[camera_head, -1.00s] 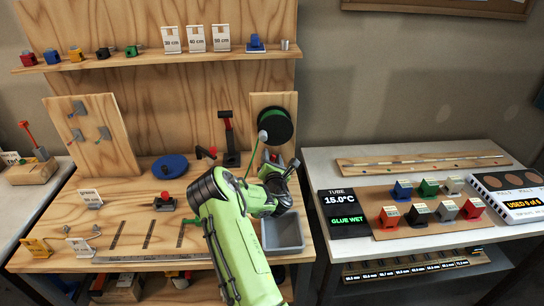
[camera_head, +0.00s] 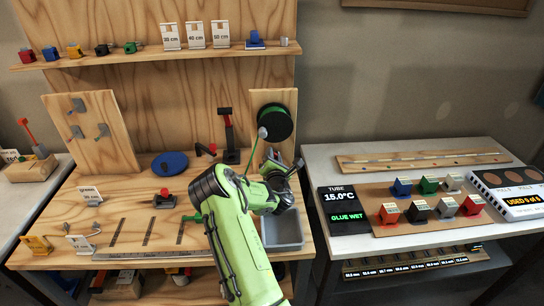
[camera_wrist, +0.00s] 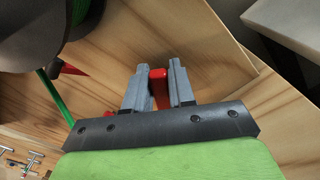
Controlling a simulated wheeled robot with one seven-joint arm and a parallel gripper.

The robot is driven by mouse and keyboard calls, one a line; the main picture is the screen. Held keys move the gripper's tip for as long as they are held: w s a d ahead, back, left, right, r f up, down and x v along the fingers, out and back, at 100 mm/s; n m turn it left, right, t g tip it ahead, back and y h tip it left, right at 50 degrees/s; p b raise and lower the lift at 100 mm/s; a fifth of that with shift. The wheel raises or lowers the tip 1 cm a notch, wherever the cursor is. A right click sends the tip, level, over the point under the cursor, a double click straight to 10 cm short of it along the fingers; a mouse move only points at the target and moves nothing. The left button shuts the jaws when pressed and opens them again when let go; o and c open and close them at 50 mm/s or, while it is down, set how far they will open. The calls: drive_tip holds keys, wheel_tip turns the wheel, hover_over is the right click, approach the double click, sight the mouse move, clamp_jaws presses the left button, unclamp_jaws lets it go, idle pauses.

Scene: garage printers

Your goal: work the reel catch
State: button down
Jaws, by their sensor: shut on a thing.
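The reel (camera_head: 275,124), black with green line on it, is mounted on a wooden upright panel at the back of the bench. It also shows, cut off, at the top left of the wrist view (camera_wrist: 45,30). My gripper (camera_wrist: 159,78) is shut on a narrow red piece (camera_wrist: 158,88), which looks like the reel catch, in front of the wood panel. In the head view my gripper (camera_head: 291,166) is just below and right of the reel, and my arm hides the catch. A green line (camera_head: 254,147) runs down from the grey guide (camera_head: 262,132).
A grey bin (camera_head: 284,231) is under my wrist at the bench's right edge. A blue disc (camera_head: 170,164), a black post with a red part (camera_head: 228,135) and a red-topped clamp (camera_head: 165,198) stand to the left. A second table (camera_head: 420,160) is at right.

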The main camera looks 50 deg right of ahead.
drive_tip(key=m, duration=0.1)
drive_tip(key=f+m, duration=0.1)
drive_tip(key=m, duration=0.1)
drive_tip(key=s+m, duration=0.1)
drive_tip(key=shift+d+f+b, duration=0.2)
drive_tip(key=shift+d+b, duration=0.15)
drive_tip(key=shift+s+d+f+m+b, duration=0.1)
drive_tip(key=shift+f+m+b, duration=0.2)
drive_tip(key=shift+m, duration=0.6)
drive_tip(key=shift+f+m+b, duration=0.15)
drive_tip(key=shift+f+m, duration=0.1)
drive_tip(key=shift+m, duration=0.65)
drive_tip(key=shift+s+d+f+m+b, duration=0.1)
drive_tip(key=shift+f+m+b, duration=0.2)
drive_tip(key=shift+m, duration=0.6)
drive_tip(key=c, duration=1)
unclamp_jaws()
drive_tip(key=shift+c, duration=0.2)
